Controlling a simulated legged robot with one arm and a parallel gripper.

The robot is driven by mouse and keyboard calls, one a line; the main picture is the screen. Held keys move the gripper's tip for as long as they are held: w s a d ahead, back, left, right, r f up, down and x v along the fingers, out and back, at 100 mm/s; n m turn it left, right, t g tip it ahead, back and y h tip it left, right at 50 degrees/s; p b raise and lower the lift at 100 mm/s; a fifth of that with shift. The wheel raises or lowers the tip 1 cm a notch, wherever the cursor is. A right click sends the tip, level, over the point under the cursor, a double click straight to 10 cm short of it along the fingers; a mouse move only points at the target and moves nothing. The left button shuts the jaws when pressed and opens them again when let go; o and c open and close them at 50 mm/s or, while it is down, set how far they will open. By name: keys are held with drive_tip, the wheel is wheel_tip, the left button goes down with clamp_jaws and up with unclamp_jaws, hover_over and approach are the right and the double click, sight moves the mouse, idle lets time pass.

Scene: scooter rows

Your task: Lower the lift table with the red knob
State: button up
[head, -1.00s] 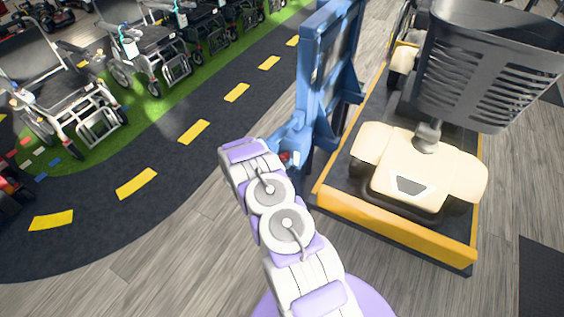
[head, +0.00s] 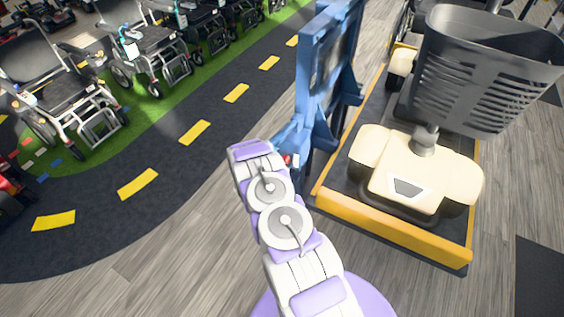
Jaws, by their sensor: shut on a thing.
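The lift table (head: 395,228) is a dark platform with a yellow front edge, at the right of the head view. It carries a cream scooter (head: 408,178) with a black basket (head: 480,75). A blue upright frame (head: 325,75) stands at the table's left side. A small red spot, likely the red knob (head: 287,159), shows low on the blue frame, just right of my arm's far end. My arm covers most of the area around it. My gripper is hidden behind the arm, so its jaws and any contact with the knob do not show.
Wheelchairs (head: 62,85) stand in a row on a green strip at the left. A dark track (head: 165,150) with yellow dashes curves past them. Grey wood-look floor (head: 185,250) between the track and the table is clear. A dark mat (head: 540,285) lies at the lower right.

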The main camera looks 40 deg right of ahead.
drive_tip(key=shift+s+d+f+m+t+p, duration=0.15)
drive_tip(key=shift+m+t+p, duration=0.55)
drive_tip(key=shift+m+t, duration=1.05)
drive_tip(key=shift+s+a+f+m+t+p, duration=0.1)
drive_tip(key=shift+m+t+p, duration=0.7)
drive_tip(key=shift+m, duration=1.75)
drive_tip(key=shift+d, duration=0.1)
drive_tip(key=o, duration=1)
drive_tip(key=shift+t, duration=0.25)
drive_tip(key=shift+o, duration=0.2)
drive_tip(key=p+v, duration=0.1)
drive_tip(key=v, duration=1.6)
drive_tip(key=shift+r+p, duration=0.25)
drive_tip(key=shift+p, duration=0.1)
